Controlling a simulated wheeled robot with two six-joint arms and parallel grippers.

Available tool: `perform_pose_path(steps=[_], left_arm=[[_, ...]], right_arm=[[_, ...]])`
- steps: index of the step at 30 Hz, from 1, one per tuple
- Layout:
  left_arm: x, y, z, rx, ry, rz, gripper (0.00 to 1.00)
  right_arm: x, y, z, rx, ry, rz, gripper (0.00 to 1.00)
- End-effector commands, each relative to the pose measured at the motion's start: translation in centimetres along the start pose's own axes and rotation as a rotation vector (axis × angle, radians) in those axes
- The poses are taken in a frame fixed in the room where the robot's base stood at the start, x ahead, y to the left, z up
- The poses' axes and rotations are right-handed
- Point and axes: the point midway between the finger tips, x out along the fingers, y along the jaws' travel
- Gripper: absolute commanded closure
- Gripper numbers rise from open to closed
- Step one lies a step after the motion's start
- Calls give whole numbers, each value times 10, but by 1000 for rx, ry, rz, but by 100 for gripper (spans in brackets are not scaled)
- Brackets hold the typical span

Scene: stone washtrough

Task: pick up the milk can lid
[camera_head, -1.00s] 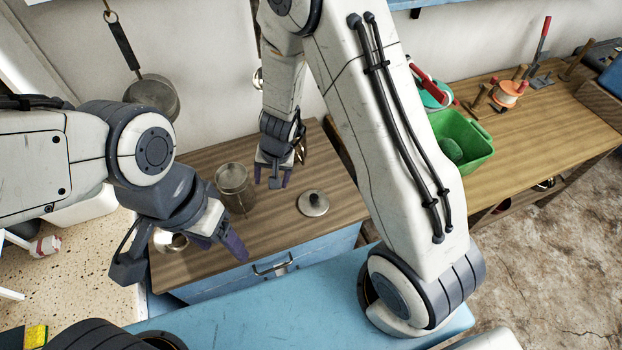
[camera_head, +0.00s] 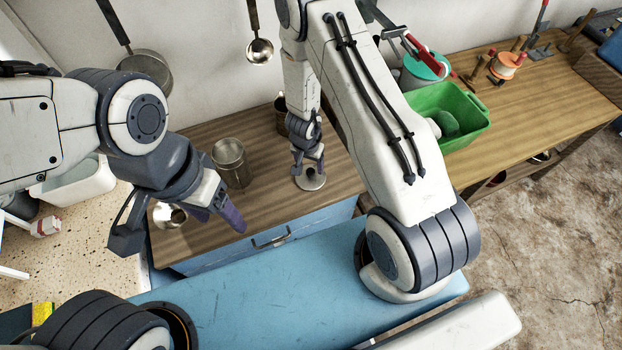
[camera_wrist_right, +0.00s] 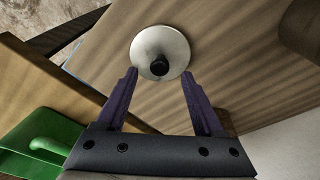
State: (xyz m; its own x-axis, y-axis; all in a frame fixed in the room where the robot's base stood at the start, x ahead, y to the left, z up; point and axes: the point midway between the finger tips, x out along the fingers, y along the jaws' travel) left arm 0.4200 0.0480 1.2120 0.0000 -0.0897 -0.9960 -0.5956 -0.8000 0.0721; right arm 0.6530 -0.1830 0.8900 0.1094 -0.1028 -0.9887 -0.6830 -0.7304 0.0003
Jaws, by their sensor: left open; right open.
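The milk can lid (camera_head: 311,183) is a round, pale metal disc lying on the wooden counter, partly hidden by my right gripper in the head view. In the right wrist view the lid (camera_wrist_right: 160,46) shows whole, with a dark knob at its middle. My right gripper (camera_head: 308,172) is over the lid in the head view. In the right wrist view my right gripper (camera_wrist_right: 158,78) is open, with its purple fingers spread either side of the lid's near edge and nothing between the tips. My left gripper (camera_head: 185,230) is open and empty at the counter's front left.
A metal can (camera_head: 229,163) stands left of the lid. A ladle-like metal bowl (camera_head: 169,215) is at the counter's left edge. A brownish container (camera_head: 282,115) stands behind my right arm. A green bin (camera_head: 455,115) is on the right-hand table. Pans hang on the wall.

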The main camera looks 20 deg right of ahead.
Motion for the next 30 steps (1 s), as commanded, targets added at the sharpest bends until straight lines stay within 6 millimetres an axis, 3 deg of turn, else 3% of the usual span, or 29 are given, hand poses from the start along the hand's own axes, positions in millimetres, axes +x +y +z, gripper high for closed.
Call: perform_pose_path(steps=[1,4,14,18,19,20,30], left_arm=[[12,-1,1,-1,0,0,34],[14,-1,1,-2,0,0,34],[14,-1,1,-3,0,0,34],[14,-1,1,-2,0,0,34],[14,-1,1,-2,0,0,34],[14,-1,1,-2,0,0,34],[12,-1,1,-2,0,0,34]], right_arm=[[15,1,1,0,0,1,30],[24,1,1,1,-1,1,30],[28,1,0,1,0,-1,30],[28,1,0,0,0,-1,84],[28,1,0,0,0,-1,95],[28,1,0,0,0,-1,100],[26,1,0,0,0,-1,100]])
